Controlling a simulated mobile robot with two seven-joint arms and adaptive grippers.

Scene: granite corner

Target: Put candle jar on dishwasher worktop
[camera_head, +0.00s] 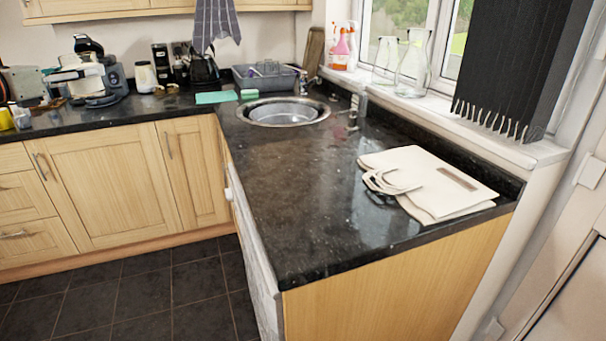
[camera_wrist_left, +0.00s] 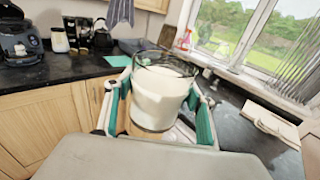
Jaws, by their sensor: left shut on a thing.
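The candle jar (camera_wrist_left: 158,92) is a clear glass with a white filling, in the middle of the left wrist view. My left gripper (camera_wrist_left: 160,108) is shut on it, with a teal-padded finger at each side. The jar looks roughly upright. The dishwasher worktop (camera_head: 285,200) is the dark granite top running toward me in the head view. A white appliance front shows below its left edge. The worktop also shows at the right in the left wrist view (camera_wrist_left: 248,132). Neither gripper shows in the head view, and my right gripper is in no view.
A cream bag (camera_head: 435,182) lies flat at the worktop's right side. A round sink (camera_head: 283,112) is set in farther back, with a tap (camera_head: 357,105) beside it. Glass bottles (camera_head: 413,65) stand on the windowsill. The worktop's front left and middle are clear.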

